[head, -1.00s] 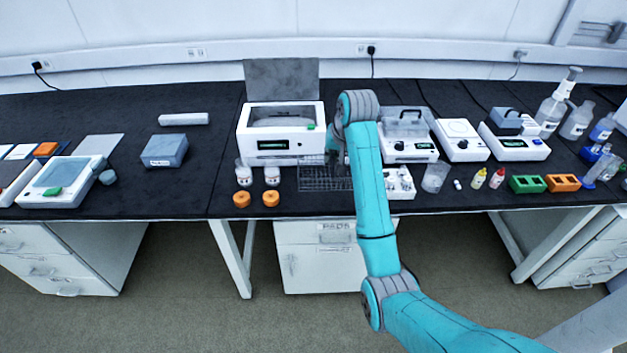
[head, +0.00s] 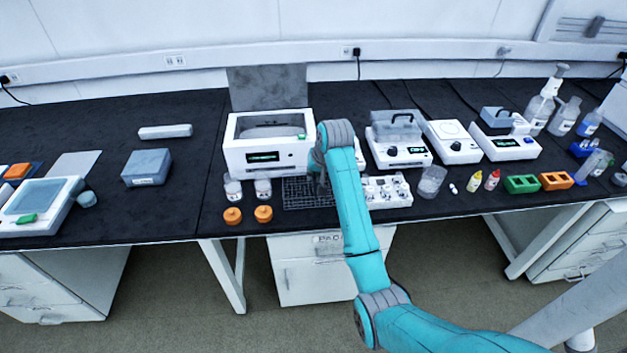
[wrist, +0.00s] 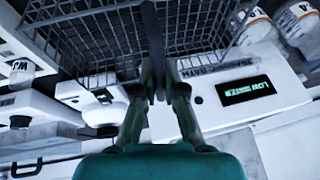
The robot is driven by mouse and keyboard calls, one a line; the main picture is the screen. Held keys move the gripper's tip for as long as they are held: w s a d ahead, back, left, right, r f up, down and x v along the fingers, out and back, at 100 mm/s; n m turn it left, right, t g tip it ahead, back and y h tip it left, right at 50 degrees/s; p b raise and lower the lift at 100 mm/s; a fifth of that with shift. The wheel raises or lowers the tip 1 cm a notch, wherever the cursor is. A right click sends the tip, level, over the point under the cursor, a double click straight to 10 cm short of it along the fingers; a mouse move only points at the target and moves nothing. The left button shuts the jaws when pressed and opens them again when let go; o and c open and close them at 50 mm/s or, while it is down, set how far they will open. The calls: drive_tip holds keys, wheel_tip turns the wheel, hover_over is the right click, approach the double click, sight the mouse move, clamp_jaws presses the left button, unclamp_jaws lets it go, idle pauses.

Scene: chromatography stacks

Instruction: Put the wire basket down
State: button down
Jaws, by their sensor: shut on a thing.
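The wire basket (head: 296,193) is a dark mesh basket low over the black bench, in front of the white water bath (head: 268,155). In the wrist view the basket (wrist: 90,42) fills the top of the picture. My gripper (wrist: 155,75) is shut on a dark upright part of the basket, probably its handle. In the head view my arm covers the gripper and the right end of the basket. I cannot tell whether the basket's underside touches the bench.
A white rack of vials (head: 388,190) stands close right. The bath's grey lid (head: 267,88) is up. The bench left of the jars is mostly clear.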

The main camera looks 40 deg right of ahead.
drive_tip(key=shift+f, duration=1.1)
drive_tip(key=shift+f, duration=0.1)
drive_tip(key=c, duration=1.3)
unclamp_jaws()
drive_tip(key=shift+o, duration=0.2)
